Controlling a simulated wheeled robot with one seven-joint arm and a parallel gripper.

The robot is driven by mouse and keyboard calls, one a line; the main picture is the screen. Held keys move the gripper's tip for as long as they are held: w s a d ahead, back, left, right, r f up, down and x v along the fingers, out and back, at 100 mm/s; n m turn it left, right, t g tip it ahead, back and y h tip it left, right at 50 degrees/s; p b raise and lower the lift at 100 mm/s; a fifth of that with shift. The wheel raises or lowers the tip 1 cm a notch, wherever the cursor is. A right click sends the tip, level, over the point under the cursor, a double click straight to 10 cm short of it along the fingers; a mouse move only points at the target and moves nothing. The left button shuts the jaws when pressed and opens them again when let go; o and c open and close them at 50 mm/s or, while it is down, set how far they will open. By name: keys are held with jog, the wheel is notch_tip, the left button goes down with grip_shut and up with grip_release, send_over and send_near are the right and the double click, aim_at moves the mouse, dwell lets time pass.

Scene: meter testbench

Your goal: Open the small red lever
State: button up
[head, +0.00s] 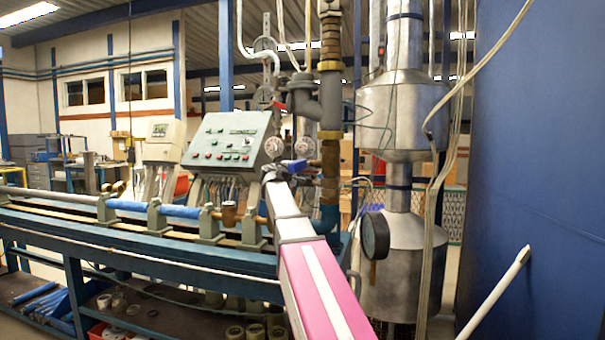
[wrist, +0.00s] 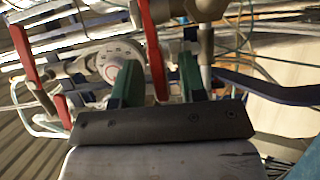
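In the wrist view a red lever (wrist: 153,50) runs down between the two green fingers of my gripper (wrist: 159,68). The fingers stand apart, with a visible gap on both sides of the lever; I cannot tell how deep it lies between them. A second red lever (wrist: 26,52) is at the upper left, outside the fingers. I cannot tell for certain which one is the small lever. In the head view my arm reaches to the pipework beside the control panel, and my gripper is too small and covered to make out. A small red part (head: 279,105) shows above there.
In the wrist view a round dial gauge (wrist: 114,62) is behind the left finger, and a dark blue handle (wrist: 265,90) extends right. In the head view the sloped control panel (head: 228,142) stands left of my arm, with a vertical pipe (head: 331,130) and metal tank (head: 402,270) to the right.

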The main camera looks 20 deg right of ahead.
jog(key=shift+w+d, duration=0.15)
jog(key=shift+d, duration=0.1)
grip_shut()
jog(key=shift+s+a+n+t+y, duration=0.1)
jog(key=shift+s+n+t+y, duration=0.55)
jog(key=shift+t, duration=0.25)
jog(key=shift+s+a+n+t+y, duration=0.15)
jog(key=shift+s+n+t+y, duration=0.05)
jog(key=shift+n+t+y, duration=0.7)
jog(key=shift+s+a+n+t+y, duration=0.15)
jog(key=shift+n+t+y, duration=0.55)
jog(key=shift+y, duration=0.25)
grip_release()
jog(key=shift+w, duration=0.15)
